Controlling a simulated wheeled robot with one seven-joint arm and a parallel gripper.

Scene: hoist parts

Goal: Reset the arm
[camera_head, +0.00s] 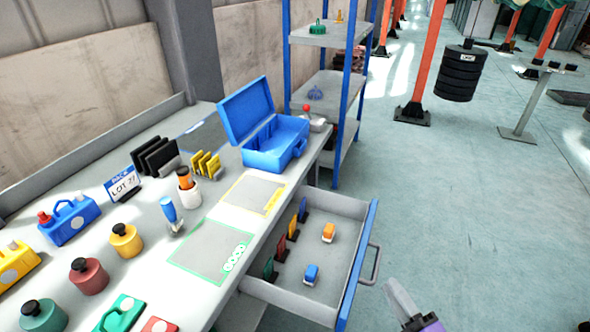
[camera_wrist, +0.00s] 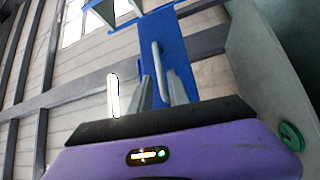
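My gripper (camera_head: 392,286) is at the lower right of the head view, just outside the pulled-out drawer (camera_head: 338,205). In the wrist view, two grey fingers of my gripper (camera_wrist: 162,90) stand apart, with a gap between them. The grey drawer handle (camera_wrist: 158,68) and the blue drawer front (camera_wrist: 183,50) appear beyond the gap. The handle also shows in the head view (camera_head: 372,266), near the fingertips and seemingly apart from them. I see nothing held. Most of my arm is out of view.
The drawer holds an orange item (camera_head: 328,232), a blue item (camera_head: 311,274) and several upright cards. The workbench (camera_head: 150,205) carries an open blue toolbox (camera_head: 272,143), bottles and jars. A shelf rack (camera_head: 333,84) stands behind.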

